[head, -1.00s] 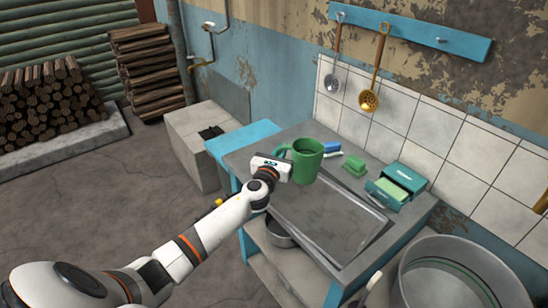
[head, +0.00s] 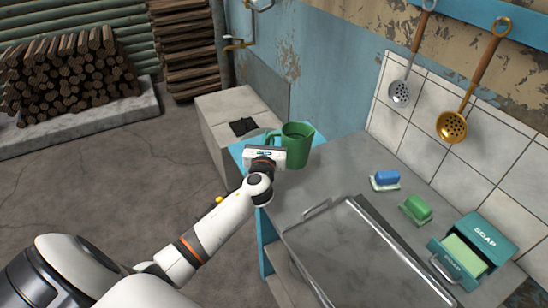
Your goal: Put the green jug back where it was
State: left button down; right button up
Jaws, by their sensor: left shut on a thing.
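The green jug (head: 297,146) shows in the head view near the far left end of the counter, by the blue side surface (head: 240,152). It looks upright. My left gripper (head: 272,150) is at the jug's left side, shut on it at the handle side. The fingers are mostly hidden behind the gripper body and the jug. I cannot tell whether the jug's base touches the surface. My right gripper is not in view.
The grey counter (head: 345,165) is clear right of the jug. A pale block (head: 225,110) stands beyond. Ladles (head: 452,125) hang on the wall.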

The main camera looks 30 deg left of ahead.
pick_arm(q)
notch_tip(320, 180, down, 5)
jog(key=shift+w+f+b, duration=0.1)
jog(key=shift+f+b, duration=0.1)
jog(key=shift+b, duration=0.6)
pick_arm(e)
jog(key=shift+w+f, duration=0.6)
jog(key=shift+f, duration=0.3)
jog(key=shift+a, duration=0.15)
pick_arm(q)
jog(key=shift+f, duration=0.1)
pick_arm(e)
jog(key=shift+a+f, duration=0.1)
pick_arm(q)
jog(key=shift+f, duration=0.15)
jog(key=c, duration=1.5)
grip_release()
